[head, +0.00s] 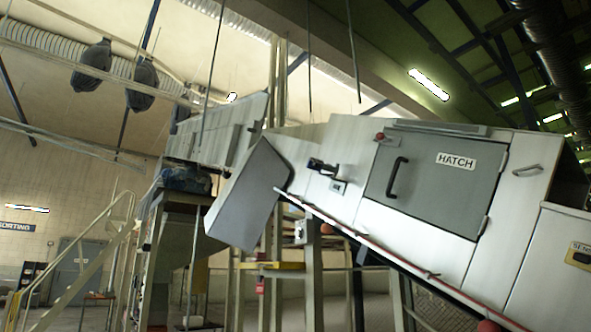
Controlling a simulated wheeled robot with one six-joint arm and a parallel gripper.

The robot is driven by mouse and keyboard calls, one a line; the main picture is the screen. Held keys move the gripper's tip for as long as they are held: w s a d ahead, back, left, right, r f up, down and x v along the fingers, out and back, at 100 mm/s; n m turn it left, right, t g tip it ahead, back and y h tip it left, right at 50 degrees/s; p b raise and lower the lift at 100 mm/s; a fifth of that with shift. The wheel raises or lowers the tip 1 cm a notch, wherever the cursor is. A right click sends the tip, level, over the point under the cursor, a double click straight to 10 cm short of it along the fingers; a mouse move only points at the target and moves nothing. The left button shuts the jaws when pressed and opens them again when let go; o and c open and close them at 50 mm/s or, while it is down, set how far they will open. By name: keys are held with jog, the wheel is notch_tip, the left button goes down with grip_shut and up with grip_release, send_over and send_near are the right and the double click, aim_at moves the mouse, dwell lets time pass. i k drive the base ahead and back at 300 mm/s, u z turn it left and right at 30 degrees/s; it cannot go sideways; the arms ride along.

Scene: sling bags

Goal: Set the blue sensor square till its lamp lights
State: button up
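I cannot pick out a blue sensor or a lit sensor lamp for certain. A yellow label (580,256) starting with "SEN" is on the pale housing (550,275) at the far right, cut off by the picture edge. A small dark fitting (322,167) sticks out from the pale machine casing left of the hatch, with a small box (338,186) just below it. Whether either is the sensor, I cannot tell. My gripper is not in view.
A grey hatch door (435,180) marked "HATCH" has a dark handle (397,177). A grey panel (250,195) hangs at an angle left of it. A crumpled bluish thing (187,179) tops a stand. A yellow railing (85,250) rises at left. Dark bags (93,67) hang overhead.

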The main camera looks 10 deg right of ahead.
aim_at(314, 164)
jog(key=u, duration=0.2)
jog(key=i, duration=1.05)
jog(key=z, duration=0.05)
